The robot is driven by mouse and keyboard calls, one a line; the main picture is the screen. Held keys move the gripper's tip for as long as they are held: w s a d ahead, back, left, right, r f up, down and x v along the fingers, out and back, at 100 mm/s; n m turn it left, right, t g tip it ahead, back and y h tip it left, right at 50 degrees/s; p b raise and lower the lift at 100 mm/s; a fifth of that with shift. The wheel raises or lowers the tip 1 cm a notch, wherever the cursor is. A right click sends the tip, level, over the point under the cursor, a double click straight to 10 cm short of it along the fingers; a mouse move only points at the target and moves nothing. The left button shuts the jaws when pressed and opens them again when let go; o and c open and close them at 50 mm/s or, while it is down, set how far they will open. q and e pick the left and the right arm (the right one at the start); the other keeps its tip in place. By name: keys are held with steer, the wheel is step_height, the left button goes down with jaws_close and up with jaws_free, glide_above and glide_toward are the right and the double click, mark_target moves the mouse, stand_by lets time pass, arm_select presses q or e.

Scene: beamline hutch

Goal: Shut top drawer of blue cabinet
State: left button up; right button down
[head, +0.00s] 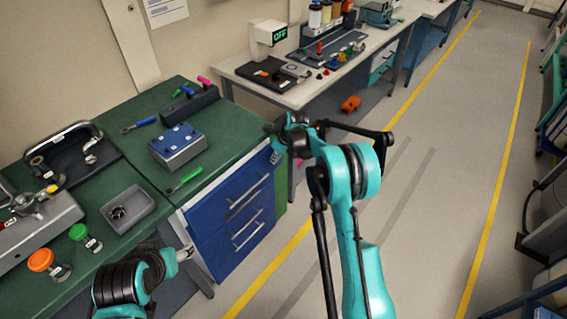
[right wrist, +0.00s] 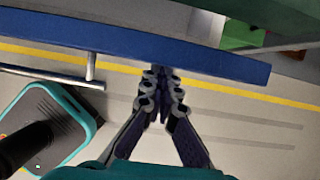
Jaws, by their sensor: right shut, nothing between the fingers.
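The blue cabinet (head: 232,238) sits under the green bench at centre left. Its top drawer (head: 225,200) has a blue front with a silver bar handle; how far it stands open is hard to tell in the head view. In the right wrist view the blue drawer front (right wrist: 110,38) runs across the top, with its handle (right wrist: 45,75) at left. My right gripper (right wrist: 160,76) is shut and empty, its tips at the front's lower edge in the picture; contact is unclear. In the head view it is at the bench corner (head: 277,143). My left gripper (head: 184,254) is low, left of the cabinet; its jaws are unclear.
The green bench top (head: 225,130) holds a blue-topped box (head: 178,146), a green screwdriver (head: 185,180) and a grey tray (head: 128,208). A white bench (head: 300,95) stands behind. The floor (head: 400,220) to the right is clear, with yellow lines.

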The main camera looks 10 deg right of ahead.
steer(key=w+a, duration=0.1)
steer(key=w, duration=0.1)
steer(key=w+a, duration=0.2)
steer(key=shift+w+a, duration=0.2)
arm_select(q)
steer(key=shift+w+r, duration=0.1)
steer(key=shift+r, duration=0.2)
arm_select(e)
steer(key=shift+w+a+r, duration=0.15)
